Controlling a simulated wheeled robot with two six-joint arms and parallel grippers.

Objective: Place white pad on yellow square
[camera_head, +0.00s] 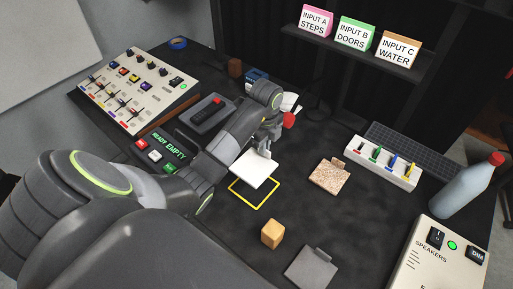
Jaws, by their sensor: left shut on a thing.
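The white pad (254,169) is in the head view near the middle of the table. My left gripper (266,151) is shut on the pad's far edge. The yellow square (257,206) is an outline on the dark table. The pad covers its far part from this view, and its near corner and sides show. I cannot tell whether the pad touches the table or hovers just above it. My right gripper is not in view.
A speckled pad (329,175) lies to the right, a grey pad (311,268) and a wooden block (272,234) nearer. A slider box (384,163), a bottle (467,186) and a speakers box (447,255) stand at right. A control panel (139,92) is at left.

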